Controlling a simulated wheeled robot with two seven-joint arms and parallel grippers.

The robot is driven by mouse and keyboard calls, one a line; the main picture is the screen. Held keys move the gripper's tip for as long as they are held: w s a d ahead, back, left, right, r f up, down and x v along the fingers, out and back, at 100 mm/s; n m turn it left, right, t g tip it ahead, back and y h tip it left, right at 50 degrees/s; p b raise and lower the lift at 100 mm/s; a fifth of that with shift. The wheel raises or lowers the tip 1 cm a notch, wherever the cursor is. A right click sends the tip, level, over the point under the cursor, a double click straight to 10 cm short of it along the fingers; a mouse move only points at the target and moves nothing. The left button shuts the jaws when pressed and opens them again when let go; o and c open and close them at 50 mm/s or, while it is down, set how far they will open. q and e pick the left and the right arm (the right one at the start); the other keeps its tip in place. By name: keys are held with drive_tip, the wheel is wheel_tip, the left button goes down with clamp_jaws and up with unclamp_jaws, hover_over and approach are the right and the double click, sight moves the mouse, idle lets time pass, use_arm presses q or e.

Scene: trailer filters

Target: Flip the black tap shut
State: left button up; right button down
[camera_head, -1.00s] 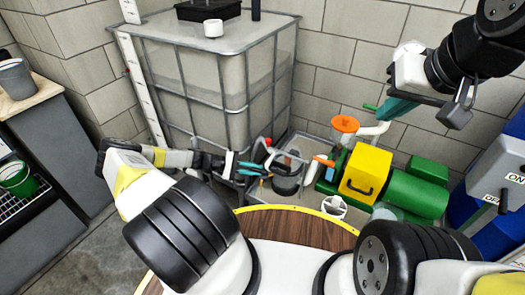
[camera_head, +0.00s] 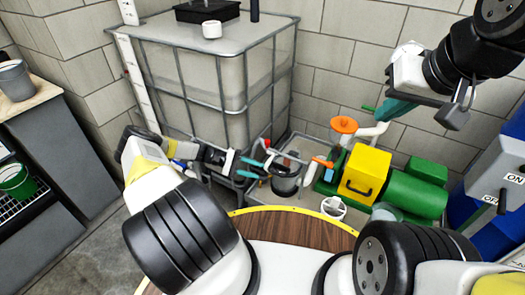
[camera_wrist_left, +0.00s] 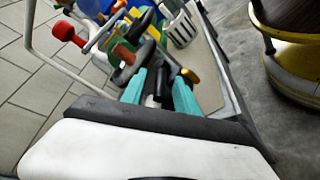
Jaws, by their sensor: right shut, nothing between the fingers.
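My left gripper (camera_head: 256,167) reaches in from the left, low in front of the caged tank. Its teal fingers are apart, and they also show in the left wrist view (camera_wrist_left: 160,84). A black part (camera_wrist_left: 159,90) shows between the fingers in the left wrist view; it looks like the black tap, but I cannot tell whether the fingers touch it. In the head view the tap cannot be made out behind the gripper. My right gripper (camera_head: 396,108) is shut and empty, raised at the upper right near the wall.
The caged tank (camera_head: 222,95) stands behind my left gripper. A red-ended handle (camera_wrist_left: 64,31) shows in the left wrist view. A round wooden table (camera_head: 290,228) lies in front.

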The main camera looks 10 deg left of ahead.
use_arm(q)
drive_tip(key=v, duration=0.7)
drive_tip(key=shift+a, duration=0.4)
drive_tip(key=shift+r, duration=0.15)
